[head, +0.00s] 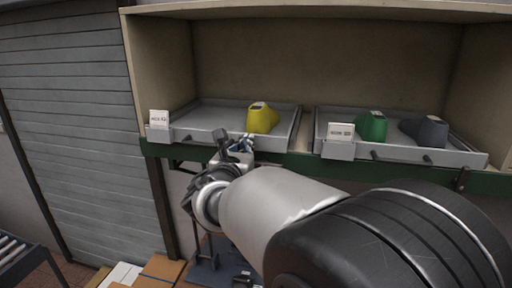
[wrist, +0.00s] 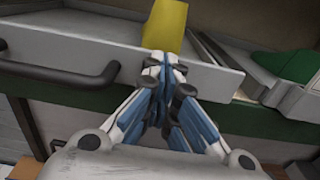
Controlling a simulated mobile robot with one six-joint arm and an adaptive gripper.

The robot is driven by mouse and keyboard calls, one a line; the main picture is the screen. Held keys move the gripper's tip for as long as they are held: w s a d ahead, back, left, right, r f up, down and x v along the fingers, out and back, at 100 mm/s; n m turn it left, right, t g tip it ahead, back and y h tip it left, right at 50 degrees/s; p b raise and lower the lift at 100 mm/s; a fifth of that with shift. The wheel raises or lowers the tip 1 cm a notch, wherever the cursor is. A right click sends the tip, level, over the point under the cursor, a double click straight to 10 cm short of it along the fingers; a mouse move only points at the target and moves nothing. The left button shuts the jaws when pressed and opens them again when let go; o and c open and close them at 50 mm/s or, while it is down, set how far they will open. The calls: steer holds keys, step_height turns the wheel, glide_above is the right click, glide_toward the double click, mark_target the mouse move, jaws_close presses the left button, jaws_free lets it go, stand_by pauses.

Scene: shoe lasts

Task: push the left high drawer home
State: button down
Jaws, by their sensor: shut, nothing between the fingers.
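The left high drawer (head: 195,127) is a grey tray-like drawer on the upper shelf, with a white label card at its left front corner. A yellow shoe last (head: 262,118) stands in it near the right front. My gripper (head: 241,147) is shut and empty, close to the right part of the drawer's front. In the wrist view my closed fingertips (wrist: 164,62) overlap the drawer's front panel (wrist: 130,52), to the right of its dark handle (wrist: 62,74). I cannot tell whether they touch it. The yellow last (wrist: 165,24) shows just beyond the fingertips.
A right drawer (head: 400,153) beside it holds a green last (head: 372,126) and a dark grey last (head: 425,132). A green rail (head: 300,163) runs under both. Cardboard boxes (head: 165,268) lie below, and a roller conveyor (head: 18,255) stands at lower left.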

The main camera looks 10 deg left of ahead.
steer(key=shift+w, duration=0.1)
steer(key=shift+w, duration=0.65)
steer(key=s+a+b, duration=0.1)
steer(key=s+b, duration=0.2)
steer(key=s, duration=1.1)
